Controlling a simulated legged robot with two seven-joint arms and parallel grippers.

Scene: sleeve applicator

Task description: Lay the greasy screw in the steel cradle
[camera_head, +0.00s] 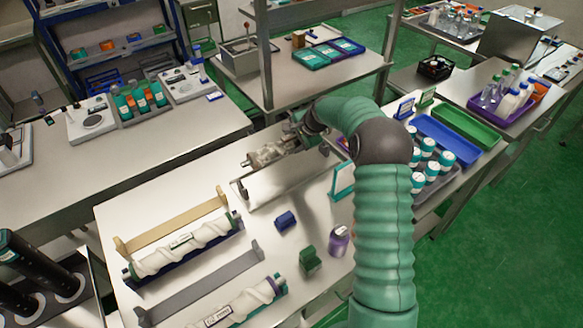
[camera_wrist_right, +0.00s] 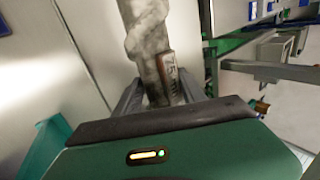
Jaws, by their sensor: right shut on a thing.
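The greasy screw (camera_head: 268,154) is a pale, smeared spiral rod at the back of the near bench. My right gripper (camera_head: 292,140) is shut on it. In the right wrist view the screw (camera_wrist_right: 147,40), with a worn label, runs between the two fingers (camera_wrist_right: 160,95). A shiny cradle (camera_head: 285,182) with upright end brackets, which looks like the steel one, lies just below and in front of the screw. The screw appears raised over its back edge; I cannot tell whether they touch. My left gripper is not in view.
A tan cradle (camera_head: 175,222) and a dull grey cradle (camera_head: 200,287) lie nearer, beside two cleaner white screws (camera_head: 190,243) (camera_head: 243,303). A blue block (camera_head: 286,220), a green block (camera_head: 310,260) and a purple-labelled jar (camera_head: 339,241) stand to the right. A bench post (camera_head: 263,60) rises behind.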

